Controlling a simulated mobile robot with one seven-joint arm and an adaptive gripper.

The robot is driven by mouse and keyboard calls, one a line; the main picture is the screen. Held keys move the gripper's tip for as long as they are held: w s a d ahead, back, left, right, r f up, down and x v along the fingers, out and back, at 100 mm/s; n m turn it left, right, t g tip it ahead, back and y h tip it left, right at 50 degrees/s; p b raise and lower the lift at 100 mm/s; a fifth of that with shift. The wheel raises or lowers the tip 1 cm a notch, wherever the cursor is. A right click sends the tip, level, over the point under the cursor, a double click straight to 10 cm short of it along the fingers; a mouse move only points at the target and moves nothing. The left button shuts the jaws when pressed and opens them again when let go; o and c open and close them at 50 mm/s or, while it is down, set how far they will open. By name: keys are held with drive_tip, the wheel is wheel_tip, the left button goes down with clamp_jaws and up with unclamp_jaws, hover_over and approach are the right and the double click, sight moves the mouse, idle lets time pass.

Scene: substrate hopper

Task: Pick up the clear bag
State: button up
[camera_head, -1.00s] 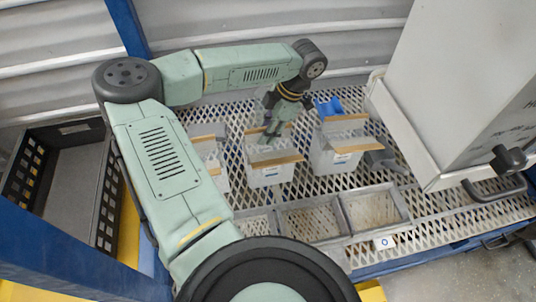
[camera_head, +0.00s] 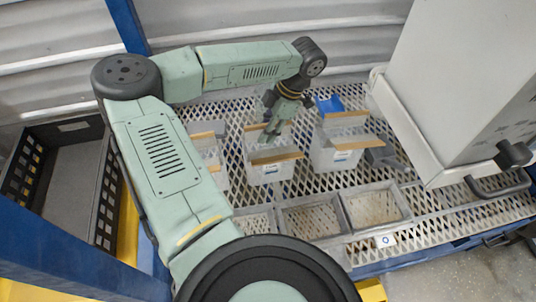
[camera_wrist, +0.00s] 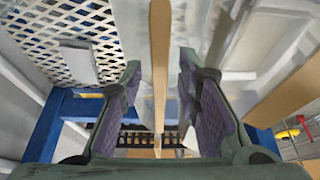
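My gripper (camera_head: 268,138) points down at the middle white box (camera_head: 272,174), between its raised cardboard flaps. In the wrist view my gripper (camera_wrist: 160,112) is open, its two dark padded fingers well apart. A brown cardboard flap (camera_wrist: 160,50) shows edge-on in the gap, and neither finger visibly touches it. I cannot make out the clear bag for certain. A pale, glassy-looking area lies just right of the flap in the wrist view, but I cannot tell if it is the bag or the box's inside. The box's contents are largely hidden by my gripper and the flaps.
Similar open boxes stand left (camera_head: 213,165) and right (camera_head: 335,158) on the metal mesh deck (camera_head: 420,205). A blue item (camera_head: 328,104) lies behind the right box. Metal bins (camera_head: 312,220) are in front. A large grey hopper (camera_head: 455,90) stands right; a black crate (camera_head: 70,185) is left.

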drive_tip(key=shift+c, duration=0.6)
clamp_jaws()
